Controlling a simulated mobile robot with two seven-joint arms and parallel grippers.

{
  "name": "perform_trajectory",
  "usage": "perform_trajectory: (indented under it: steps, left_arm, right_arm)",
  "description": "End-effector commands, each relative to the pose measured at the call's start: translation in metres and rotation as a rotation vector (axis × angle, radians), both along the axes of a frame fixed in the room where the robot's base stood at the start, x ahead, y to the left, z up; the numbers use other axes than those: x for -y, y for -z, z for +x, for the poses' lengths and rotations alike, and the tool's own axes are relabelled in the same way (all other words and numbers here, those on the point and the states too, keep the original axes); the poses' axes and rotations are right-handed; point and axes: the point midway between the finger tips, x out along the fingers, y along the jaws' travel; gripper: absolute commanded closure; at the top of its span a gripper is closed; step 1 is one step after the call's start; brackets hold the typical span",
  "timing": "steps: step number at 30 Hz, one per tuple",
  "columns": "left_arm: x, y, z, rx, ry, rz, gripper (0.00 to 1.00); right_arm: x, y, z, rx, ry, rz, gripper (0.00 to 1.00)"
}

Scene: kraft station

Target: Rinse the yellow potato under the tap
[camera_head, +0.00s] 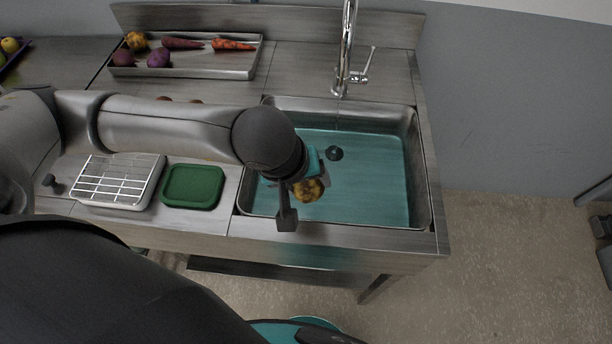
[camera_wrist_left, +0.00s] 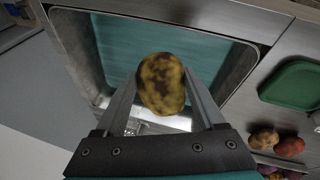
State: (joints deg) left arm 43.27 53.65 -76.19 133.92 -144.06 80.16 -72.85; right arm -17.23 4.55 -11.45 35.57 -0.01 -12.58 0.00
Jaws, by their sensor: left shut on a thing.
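The yellow potato (camera_head: 308,189) has dark brown patches of dirt. My left gripper (camera_head: 312,182) is shut on it and holds it over the front left part of the sink (camera_head: 425,190). In the left wrist view the potato (camera_wrist_left: 161,84) sits between the two fingers of the left gripper (camera_wrist_left: 160,92). The chrome tap (camera_head: 346,50) stands at the back of the sink, behind and to the right of the potato. No water stream is clearly visible. My right gripper is not in view.
A metal tray (camera_head: 255,68) with several vegetables lies at the back left. A wire rack (camera_head: 117,180) and a green dish (camera_head: 193,186) sit left of the sink, near my left arm. The sink has raised rims; its right half is free.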

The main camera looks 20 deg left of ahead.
Motion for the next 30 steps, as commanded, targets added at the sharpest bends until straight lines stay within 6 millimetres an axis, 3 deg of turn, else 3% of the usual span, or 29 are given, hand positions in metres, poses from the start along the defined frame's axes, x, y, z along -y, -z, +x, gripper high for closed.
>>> perform_trajectory:
  steps: [30]
  left_arm:
    - [0.013,0.019,0.091,0.003,-0.001,0.000,0.91]
  right_arm:
    - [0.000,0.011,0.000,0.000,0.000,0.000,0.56]
